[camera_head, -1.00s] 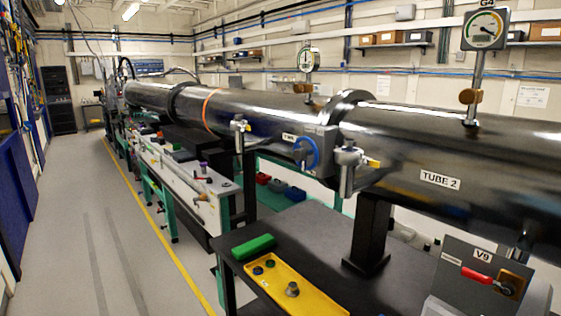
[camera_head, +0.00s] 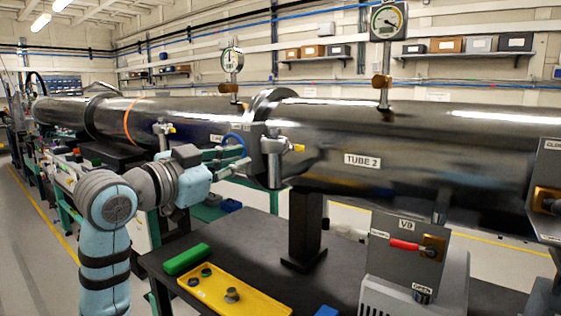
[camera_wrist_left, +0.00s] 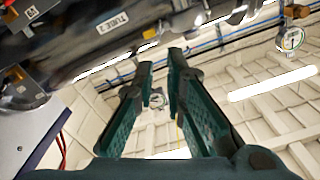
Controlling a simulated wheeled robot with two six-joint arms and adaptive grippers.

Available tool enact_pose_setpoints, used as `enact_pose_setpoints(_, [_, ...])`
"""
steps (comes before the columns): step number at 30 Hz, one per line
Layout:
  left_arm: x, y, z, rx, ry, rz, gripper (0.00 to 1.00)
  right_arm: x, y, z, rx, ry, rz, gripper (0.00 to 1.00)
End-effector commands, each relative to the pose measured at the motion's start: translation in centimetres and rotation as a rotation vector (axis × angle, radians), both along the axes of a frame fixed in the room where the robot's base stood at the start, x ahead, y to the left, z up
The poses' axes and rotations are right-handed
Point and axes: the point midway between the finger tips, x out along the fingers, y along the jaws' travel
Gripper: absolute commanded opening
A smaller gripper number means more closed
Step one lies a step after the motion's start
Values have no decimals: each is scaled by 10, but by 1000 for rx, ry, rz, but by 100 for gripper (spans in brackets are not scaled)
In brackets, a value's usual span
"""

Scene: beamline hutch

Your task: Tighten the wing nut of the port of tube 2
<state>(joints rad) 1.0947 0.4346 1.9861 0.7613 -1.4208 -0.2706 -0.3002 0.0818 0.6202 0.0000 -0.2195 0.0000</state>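Tube 2 (camera_head: 400,130) is the long dark metal tube at right in the head view; its label (camera_head: 362,160) reads TUBE 2. A metal port (camera_head: 274,165) with a yellow wing nut (camera_head: 299,148) hangs at the tube's left end, by the flange. My left gripper (camera_head: 243,166) is left of this port and points toward it, apparently apart from the wing nut. In the left wrist view the two green fingers (camera_wrist_left: 160,62) are spread with nothing between them. Tube 2 (camera_wrist_left: 150,22) crosses the top left there. My right gripper is in neither view.
Another port (camera_head: 163,135) with a yellow nut sits farther left, behind my left arm. A blue handwheel (camera_head: 236,145) is close to my gripper. The V9 box (camera_head: 385,255) with a red lever stands front right. A yellow tray (camera_head: 245,298) and green block (camera_head: 187,258) lie on the black table (camera_head: 240,240).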

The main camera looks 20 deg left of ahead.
Motion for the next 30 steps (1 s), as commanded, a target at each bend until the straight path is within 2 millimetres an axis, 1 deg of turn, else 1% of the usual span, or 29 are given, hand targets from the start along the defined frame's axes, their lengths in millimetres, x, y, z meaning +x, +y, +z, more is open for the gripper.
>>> enact_pose_setpoints(2, [7,-5,3,1,-4,-6,12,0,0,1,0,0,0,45])
enact_pose_setpoints(5, [27,-14,3,-2,1,-8,12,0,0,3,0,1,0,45])
enact_pose_setpoints(12, [94,-40,3,-4,2,-6,12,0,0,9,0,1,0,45])
enact_pose_setpoints(15, [113,-47,3,-1,2,-4,12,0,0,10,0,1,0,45])
enact_pose_setpoints(18, [125,-51,3,-1,0,-2,12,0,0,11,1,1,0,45])
enact_pose_setpoints(21, [130,-53,2,0,0,-2,12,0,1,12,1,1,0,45])
enact_pose_setpoints(28, [131,-53,2,1,-1,-1,12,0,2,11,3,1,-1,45])
enact_pose_setpoints(29, [131,-53,2,1,-1,-1,10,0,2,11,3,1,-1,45])
enact_pose_setpoints(30, [131,-53,2,1,-1,-1,4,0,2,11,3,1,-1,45])
